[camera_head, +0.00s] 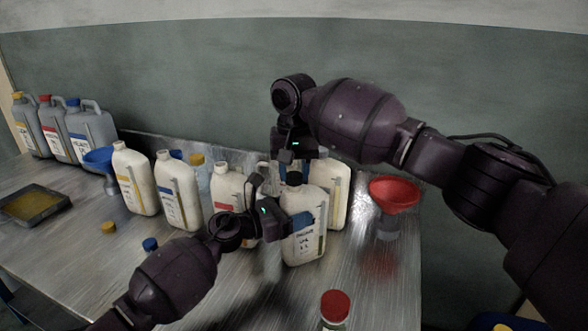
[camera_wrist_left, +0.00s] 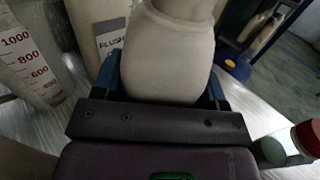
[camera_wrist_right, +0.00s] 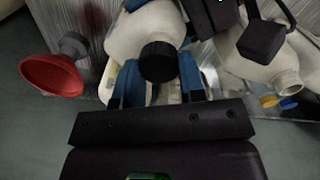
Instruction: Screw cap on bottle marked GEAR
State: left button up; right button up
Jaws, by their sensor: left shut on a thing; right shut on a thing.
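A white bottle (camera_head: 304,248) with a printed label stands at the front of the table; I cannot read its name. My left gripper (camera_head: 298,220) is shut around its upper body, and the bottle fills the space between the fingers in the left wrist view (camera_wrist_left: 178,45). A black cap (camera_head: 294,178) is at the top of this bottle. My right gripper (camera_head: 294,162) is above the bottle and shut on the cap, which also shows between the blue fingertips in the right wrist view (camera_wrist_right: 158,62). I cannot tell whether the cap is seated on the neck.
White bottles (camera_head: 178,190) stand in a row to the left, and another (camera_head: 335,190) stands close behind. A red funnel (camera_head: 393,193) is to the right. A red-capped container (camera_head: 335,307) stands in front. Loose yellow (camera_head: 108,227) and blue (camera_head: 150,244) caps lie at the left.

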jog(key=shift+f, duration=0.4)
pick_arm(q)
grip_shut()
pick_arm(e)
jog(key=m, duration=0.6)
jog(key=shift+m, duration=0.4)
jog(key=m, duration=0.7)
jog(key=shift+s+d, duration=0.15)
jog(key=m, duration=0.6)
jog(key=shift+s+m, duration=0.15)
jog(key=shift+m, duration=0.15)
jog(key=m, duration=0.5)
jog(key=shift+s+m, duration=0.1)
jog(key=shift+m, duration=0.2)
jog(key=o, duration=0.9)
jog(key=shift+c, duration=0.3)
